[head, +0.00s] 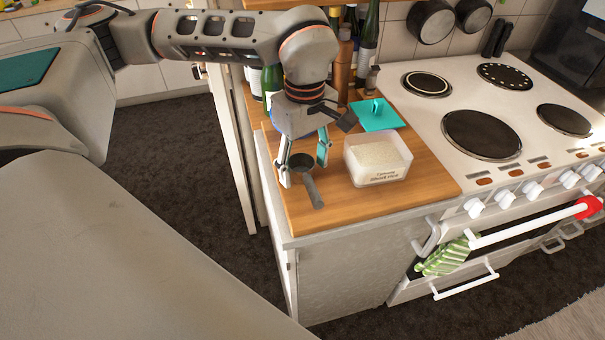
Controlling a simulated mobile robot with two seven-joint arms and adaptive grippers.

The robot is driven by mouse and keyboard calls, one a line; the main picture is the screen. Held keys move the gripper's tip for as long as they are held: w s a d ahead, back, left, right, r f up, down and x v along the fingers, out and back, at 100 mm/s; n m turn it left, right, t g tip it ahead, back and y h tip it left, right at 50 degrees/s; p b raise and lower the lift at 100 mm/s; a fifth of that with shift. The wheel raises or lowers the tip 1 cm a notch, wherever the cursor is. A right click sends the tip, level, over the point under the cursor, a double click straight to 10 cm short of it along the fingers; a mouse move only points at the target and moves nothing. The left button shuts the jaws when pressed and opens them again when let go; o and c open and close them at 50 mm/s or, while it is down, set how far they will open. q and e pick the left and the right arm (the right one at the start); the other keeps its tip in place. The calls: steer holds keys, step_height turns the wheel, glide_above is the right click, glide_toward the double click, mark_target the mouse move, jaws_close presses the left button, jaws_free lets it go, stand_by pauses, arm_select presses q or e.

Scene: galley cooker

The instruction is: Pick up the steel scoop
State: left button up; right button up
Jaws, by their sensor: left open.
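The steel scoop (313,190) is dark grey, with a round bowl and a straight handle that points toward the counter's front edge. It is at the left end of the wooden worktop. My left gripper (304,171) is above it, pointing down and open, with one finger on each side of the scoop's bowl. I cannot tell whether the fingers touch the scoop. My right gripper is not in view.
A clear tub of grains (377,160) with a label stands just right of the scoop. A teal lid (376,115) lies behind it. Several bottles (367,45) stand at the back. The white cooker (480,110) is on the right. Free wood lies in front of the tub.

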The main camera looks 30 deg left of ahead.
arm_select(q)
steer(key=c, duration=1.3)
steer(key=shift+r, duration=0.15)
steer(key=shift+r, duration=0.6)
step_height(320, 180, up, 18)
steer(key=shift+r+p, duration=0.25)
steer(key=shift+p, duration=0.55)
